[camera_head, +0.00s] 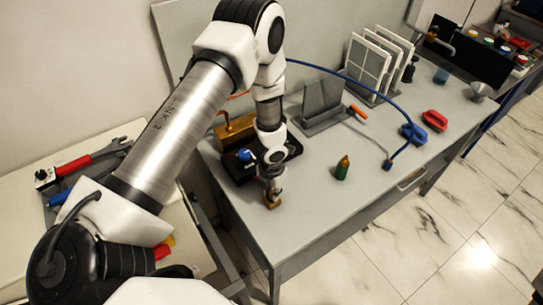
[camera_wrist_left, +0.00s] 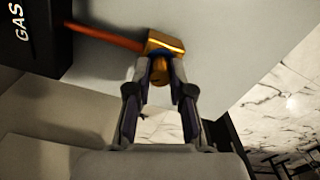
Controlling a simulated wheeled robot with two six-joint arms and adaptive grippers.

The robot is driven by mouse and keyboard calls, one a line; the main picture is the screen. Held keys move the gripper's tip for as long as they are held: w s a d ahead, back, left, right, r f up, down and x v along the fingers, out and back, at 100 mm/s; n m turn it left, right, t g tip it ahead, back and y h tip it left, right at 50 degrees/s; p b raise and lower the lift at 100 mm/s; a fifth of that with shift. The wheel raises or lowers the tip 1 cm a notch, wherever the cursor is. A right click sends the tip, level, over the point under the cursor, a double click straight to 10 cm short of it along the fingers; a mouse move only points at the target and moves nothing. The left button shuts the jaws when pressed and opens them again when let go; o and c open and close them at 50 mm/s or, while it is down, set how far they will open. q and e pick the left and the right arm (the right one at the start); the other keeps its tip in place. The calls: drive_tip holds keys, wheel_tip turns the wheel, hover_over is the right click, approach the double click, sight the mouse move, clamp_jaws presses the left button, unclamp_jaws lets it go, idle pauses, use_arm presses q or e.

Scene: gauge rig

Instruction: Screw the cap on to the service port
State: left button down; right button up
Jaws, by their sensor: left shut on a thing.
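My left gripper (camera_head: 272,190) points down near the left end of the grey table. In the left wrist view the left gripper (camera_wrist_left: 160,82) is shut on a small round brass cap (camera_wrist_left: 160,72). Directly beyond the cap is a brass fitting (camera_wrist_left: 165,42), which looks like the service port, with an orange-red tube running left from it. The cap appears to touch the fitting, but I cannot tell how far it is threaded on. In the head view brass (camera_head: 272,204) shows just below the fingertips. My right gripper is not in view.
A black box marked GAS (camera_wrist_left: 35,35) stands beside the tube.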

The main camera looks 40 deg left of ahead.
use_arm(q)
drive_tip(key=shift+s+m+p, duration=0.1)
drive_tip(key=shift+m+p, duration=0.3)
drive_tip(key=shift+p, duration=0.2)
drive_tip(key=shift+m+p, duration=1.5)
drive_tip(key=shift+p, duration=0.55)
drive_tip(key=shift+f+m, duration=0.1)
drive_tip(key=shift+m, duration=0.6)
drive_tip(key=m, duration=0.3)
drive_tip(key=shift+m, duration=1.1)
